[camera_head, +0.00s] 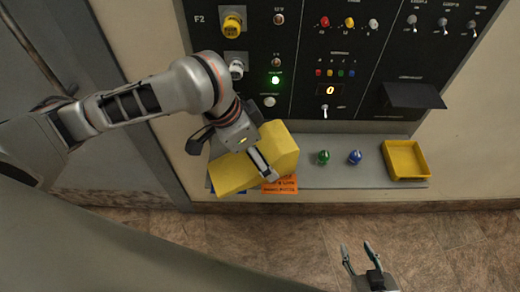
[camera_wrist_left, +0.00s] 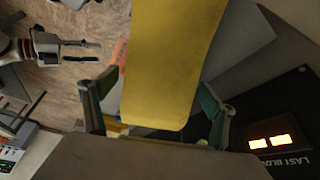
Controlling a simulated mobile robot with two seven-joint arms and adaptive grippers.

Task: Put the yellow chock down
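The yellow chock (camera_head: 284,150) is a large block, slanted across the left end of the grey shelf (camera_head: 310,178) under the panel. I cannot tell whether it rests on the shelf or hangs just above it. My left gripper (camera_head: 235,155) straddles it from above, one finger across its face. In the left wrist view the chock (camera_wrist_left: 170,60) lies between the fingertips of my left gripper (camera_wrist_left: 160,90), which appear to be against its sides. My right gripper (camera_head: 360,255) is open and empty over the floor at the bottom; it also shows in the left wrist view (camera_wrist_left: 95,51).
An orange label (camera_head: 280,186) shows at the front edge below the chock. The black control panel (camera_head: 340,60) with switches rises behind.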

